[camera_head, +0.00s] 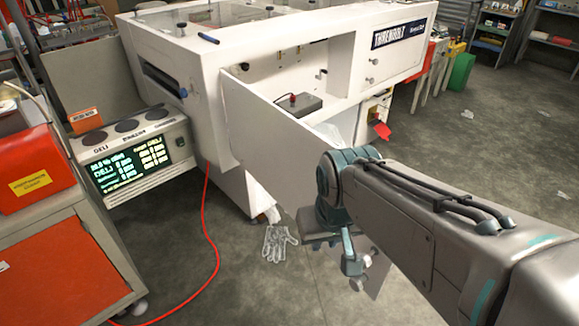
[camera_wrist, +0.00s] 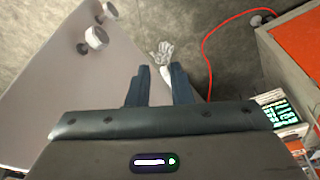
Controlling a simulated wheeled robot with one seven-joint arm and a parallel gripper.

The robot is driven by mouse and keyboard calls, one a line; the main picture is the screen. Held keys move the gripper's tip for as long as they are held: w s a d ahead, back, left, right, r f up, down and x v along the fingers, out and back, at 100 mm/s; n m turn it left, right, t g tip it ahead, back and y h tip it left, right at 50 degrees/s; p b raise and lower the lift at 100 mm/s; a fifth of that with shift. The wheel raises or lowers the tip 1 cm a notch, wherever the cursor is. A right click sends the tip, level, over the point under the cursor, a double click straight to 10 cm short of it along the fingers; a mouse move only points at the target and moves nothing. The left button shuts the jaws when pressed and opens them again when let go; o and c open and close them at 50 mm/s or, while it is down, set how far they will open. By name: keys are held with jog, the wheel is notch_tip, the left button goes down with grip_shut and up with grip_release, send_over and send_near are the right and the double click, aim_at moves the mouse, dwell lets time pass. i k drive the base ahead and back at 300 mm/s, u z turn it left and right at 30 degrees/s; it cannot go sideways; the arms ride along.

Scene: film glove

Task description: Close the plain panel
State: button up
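The plain panel (camera_head: 262,140) is a bare white door on the white machine, swung outward from its left side and standing open. Its lower right part is hidden behind my arm. In the wrist view the panel (camera_wrist: 75,95) fills the left side, with two pale round knobs (camera_wrist: 97,37) near its upper end. My gripper (camera_wrist: 160,75) is open and empty, its two dark fingers apart. The left finger overlaps the panel's edge in that view; I cannot tell whether they touch. In the head view my gripper (camera_head: 325,238) is in front of the panel's outer part.
A dark box (camera_head: 298,103) sits in the machine's opening. A cart with an orange front (camera_head: 60,270) stands left.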

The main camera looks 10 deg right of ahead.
aim_at(282, 154)
jog(key=u, duration=0.05)
jog(key=k, duration=1.15)
jog(key=z, duration=0.55)
jog(key=i, duration=0.5)
jog(key=u, duration=0.3)
